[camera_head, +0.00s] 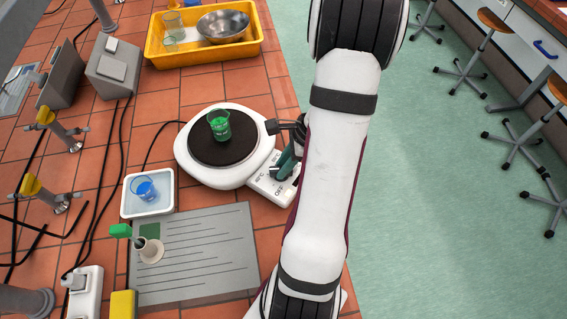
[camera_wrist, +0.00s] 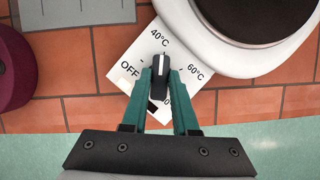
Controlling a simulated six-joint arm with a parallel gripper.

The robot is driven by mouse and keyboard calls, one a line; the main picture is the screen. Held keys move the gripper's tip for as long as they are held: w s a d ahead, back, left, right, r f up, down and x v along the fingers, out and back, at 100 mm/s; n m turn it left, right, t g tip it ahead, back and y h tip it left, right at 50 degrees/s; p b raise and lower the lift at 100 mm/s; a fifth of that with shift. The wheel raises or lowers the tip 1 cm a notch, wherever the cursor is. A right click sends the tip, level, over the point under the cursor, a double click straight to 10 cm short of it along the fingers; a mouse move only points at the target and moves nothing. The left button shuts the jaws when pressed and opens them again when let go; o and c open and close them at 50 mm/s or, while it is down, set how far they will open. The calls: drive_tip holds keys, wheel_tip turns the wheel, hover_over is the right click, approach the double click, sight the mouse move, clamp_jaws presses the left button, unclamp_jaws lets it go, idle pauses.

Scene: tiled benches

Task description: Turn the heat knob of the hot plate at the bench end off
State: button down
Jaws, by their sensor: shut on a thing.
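The hot plate (camera_head: 183,150) is white with a dark round top and sits at the bench's right edge. Its white control panel (camera_head: 262,187) faces my arm. In the wrist view the heat knob (camera_wrist: 162,63) is dark with a white pointer face. The panel (camera_wrist: 140,50) has OFF at left, 40°C at top and 60°C at right; a lower label is partly covered. The pointer looks turned up toward 40°C. My gripper (camera_wrist: 162,75), with green fingers, is shut on the knob from both sides. My gripper also shows in the head view (camera_head: 285,166), partly hidden by my arm.
A beaker of green liquid (camera_head: 219,125) stands on the hot plate. A beaker of blue liquid (camera_head: 146,189) stands in a white tray (camera_head: 128,208). A grey board (camera_head: 205,265) lies nearer. A yellow tray (camera_head: 200,52) with a metal bowl is behind.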

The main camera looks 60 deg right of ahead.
drive_tip(key=n+g, duration=0.1)
drive_tip(key=n, duration=0.1)
drive_tip(key=n+y, duration=0.1)
drive_tip(key=n, duration=0.2)
drive_tip(key=shift+w+d+g, duration=0.1)
drive_tip(key=shift+g, duration=0.3)
drive_tip(key=n+g, duration=0.1)
drive_tip(key=n, duration=0.4)
drive_tip(key=shift+w+g+y, duration=0.1)
drive_tip(key=shift+g+y, duration=0.2)
drive_tip(key=shift+g, duration=0.1)
drive_tip(key=shift+n, duration=0.4)
drive_tip(key=c, duration=0.7)
unclamp_jaws()
drive_tip(key=v, duration=1.5)
drive_tip(key=shift+w+d+r, duration=0.1)
drive_tip(key=shift+d+r, duration=0.15)
drive_tip(key=shift+r, duration=0.1)
